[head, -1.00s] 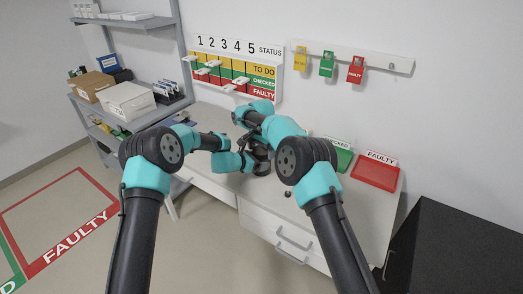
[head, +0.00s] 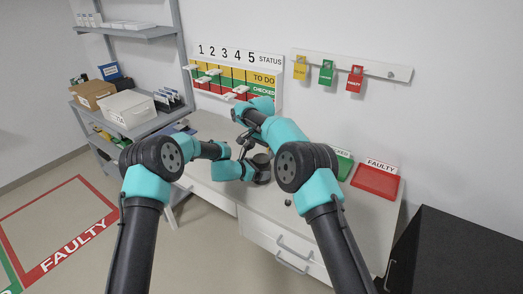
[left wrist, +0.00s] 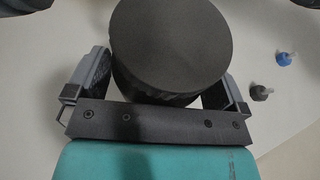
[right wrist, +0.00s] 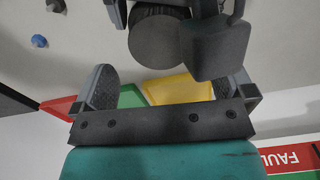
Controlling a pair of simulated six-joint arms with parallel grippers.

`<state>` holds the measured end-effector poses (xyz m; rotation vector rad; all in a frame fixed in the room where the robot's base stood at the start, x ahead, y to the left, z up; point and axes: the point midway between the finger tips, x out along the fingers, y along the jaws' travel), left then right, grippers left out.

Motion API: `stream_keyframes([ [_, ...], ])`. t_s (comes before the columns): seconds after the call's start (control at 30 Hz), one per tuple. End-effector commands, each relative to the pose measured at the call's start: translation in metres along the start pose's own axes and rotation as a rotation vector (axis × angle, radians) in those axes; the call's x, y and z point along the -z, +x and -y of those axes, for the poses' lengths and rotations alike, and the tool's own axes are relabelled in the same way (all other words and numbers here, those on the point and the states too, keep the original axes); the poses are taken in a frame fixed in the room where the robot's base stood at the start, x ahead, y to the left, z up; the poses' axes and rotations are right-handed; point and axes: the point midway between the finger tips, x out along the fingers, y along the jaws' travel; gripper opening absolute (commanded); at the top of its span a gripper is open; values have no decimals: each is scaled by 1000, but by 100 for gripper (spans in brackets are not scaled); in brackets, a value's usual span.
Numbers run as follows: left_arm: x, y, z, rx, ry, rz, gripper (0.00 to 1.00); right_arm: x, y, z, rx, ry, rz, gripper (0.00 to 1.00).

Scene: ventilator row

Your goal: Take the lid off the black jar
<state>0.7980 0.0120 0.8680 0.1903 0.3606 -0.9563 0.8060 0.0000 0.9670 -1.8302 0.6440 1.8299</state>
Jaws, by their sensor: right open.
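The black jar (head: 264,178) stands on the bench with its round dark lid (head: 262,159) on top. In the left wrist view the lid (left wrist: 172,42) fills the space between the fingers, hiding most of the jar body. My left gripper (left wrist: 165,85) has a finger against each side of the jar below the lid. My right gripper (right wrist: 168,88) is open and empty, pointing toward the jar. The lid (right wrist: 160,40) shows ahead of its fingers, apart from them, partly covered by a dark part of my left gripper.
A black knob (left wrist: 261,93) and a blue knob (left wrist: 284,58) lie beside the jar. A red faulty tray (head: 376,181) and a green checked tray (head: 344,166) lie at the right. The status board (head: 236,72) hangs behind. A shelf with boxes (head: 130,108) stands at left.

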Motion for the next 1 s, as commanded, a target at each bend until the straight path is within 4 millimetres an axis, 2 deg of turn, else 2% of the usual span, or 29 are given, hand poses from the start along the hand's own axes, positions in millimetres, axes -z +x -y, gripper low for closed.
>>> stream_keyframes([
  [0.27,0,-1,0,0,0,0,100,0,0,0,0,0,0,100],
  [0.47,0,-15,-1,-1,-1,0,100,0,0,0,0,0,0,100],
  [0.67,0,-48,-1,-2,-1,0,100,0,0,0,0,0,0,100],
  [1.0,0,-114,-1,-2,0,0,100,0,0,0,0,0,0,100],
])
